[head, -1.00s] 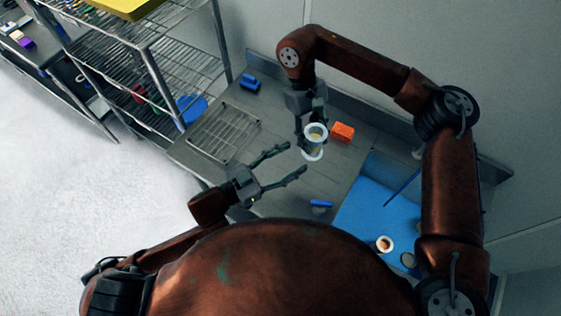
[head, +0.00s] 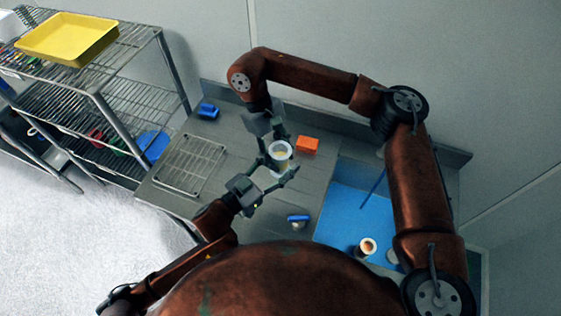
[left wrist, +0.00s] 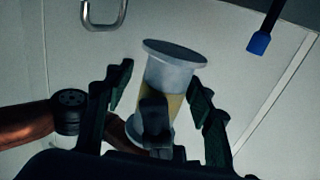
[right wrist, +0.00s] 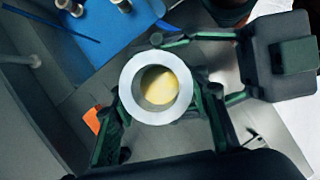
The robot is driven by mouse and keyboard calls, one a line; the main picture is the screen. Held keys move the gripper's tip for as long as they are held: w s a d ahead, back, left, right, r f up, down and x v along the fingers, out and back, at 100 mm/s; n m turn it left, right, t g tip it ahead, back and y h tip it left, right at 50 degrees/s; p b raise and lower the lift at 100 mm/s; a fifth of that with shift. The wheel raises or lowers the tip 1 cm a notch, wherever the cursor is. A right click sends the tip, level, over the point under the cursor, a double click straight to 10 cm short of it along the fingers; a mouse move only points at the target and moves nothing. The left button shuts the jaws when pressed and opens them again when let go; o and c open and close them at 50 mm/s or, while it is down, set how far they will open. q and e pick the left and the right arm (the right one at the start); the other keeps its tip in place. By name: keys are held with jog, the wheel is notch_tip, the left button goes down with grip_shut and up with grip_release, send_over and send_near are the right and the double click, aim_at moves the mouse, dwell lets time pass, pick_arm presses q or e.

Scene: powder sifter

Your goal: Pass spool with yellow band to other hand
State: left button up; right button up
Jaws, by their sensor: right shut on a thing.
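The spool with the yellow band (head: 281,152) is held upright above the bench; its band also shows in the left wrist view (left wrist: 176,104). My right gripper (right wrist: 165,112) is shut on the spool from the far side, its fingers on either side of the body. My left gripper (head: 277,169) is open, with its fingers to either side of the spool. In the left wrist view the spool stands between the open left fingers, with gaps on both sides, and a right finger covers part of its lower body.
An orange block (head: 307,145) lies just right of the spool. A wire rack (head: 188,164) and a blue object (head: 208,110) are to the left. A blue mat (head: 340,215) holds another spool (head: 367,246). A shelf with a yellow tray (head: 68,38) stands far left.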

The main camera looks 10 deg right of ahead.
pick_arm(q)
jog(key=shift+s, duration=0.1)
jog(key=c, duration=1.2)
grip_shut()
pick_arm(e)
jog(key=o, duration=1.5)
